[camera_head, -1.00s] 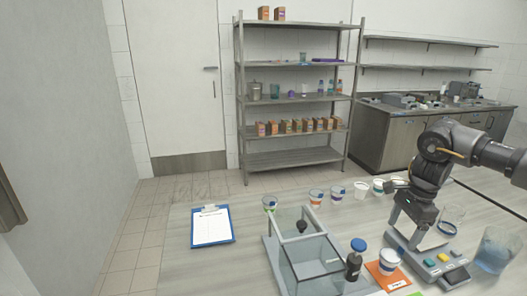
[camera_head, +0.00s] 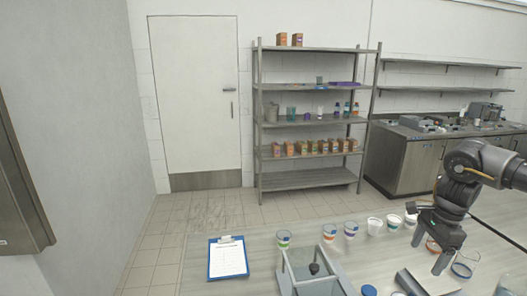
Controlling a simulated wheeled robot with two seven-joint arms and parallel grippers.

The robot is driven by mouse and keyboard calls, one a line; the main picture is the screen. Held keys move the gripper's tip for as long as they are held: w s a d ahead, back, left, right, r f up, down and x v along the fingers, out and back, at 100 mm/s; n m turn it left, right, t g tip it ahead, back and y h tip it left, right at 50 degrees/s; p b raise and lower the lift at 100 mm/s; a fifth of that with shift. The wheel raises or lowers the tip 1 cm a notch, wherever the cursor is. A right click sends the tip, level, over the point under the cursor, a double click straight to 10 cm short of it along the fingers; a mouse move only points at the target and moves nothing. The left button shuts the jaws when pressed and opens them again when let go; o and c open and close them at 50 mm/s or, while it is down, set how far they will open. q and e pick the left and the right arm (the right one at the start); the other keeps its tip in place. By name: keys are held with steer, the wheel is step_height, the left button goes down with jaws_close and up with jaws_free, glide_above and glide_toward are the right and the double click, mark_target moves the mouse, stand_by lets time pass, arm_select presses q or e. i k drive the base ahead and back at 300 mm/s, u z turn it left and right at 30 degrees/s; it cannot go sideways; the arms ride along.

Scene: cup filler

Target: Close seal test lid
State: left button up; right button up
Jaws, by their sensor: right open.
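The clear-walled seal test box (camera_head: 283,272) stands on the table at the bottom of the head view, cut off by the lower edge. Its lid, a clear panel with a black knob (camera_head: 314,268), appears raised at the back of the box; its exact angle is hard to tell. My right gripper (camera_head: 440,262) is open and empty, pointing down over the right part of the table, well to the right of the box and apart from it. My left gripper is out of view.
A blue clipboard (camera_head: 228,258) lies left of the box. Several cups, among them a striped one (camera_head: 284,239), line the far table edge. A clear container (camera_head: 465,264) stands beside my right gripper. A blue bottle cap (camera_head: 369,290) shows near the box. Shelves (camera_head: 310,122) stand behind.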

mark_target(314, 268)
steer(key=k, duration=1)
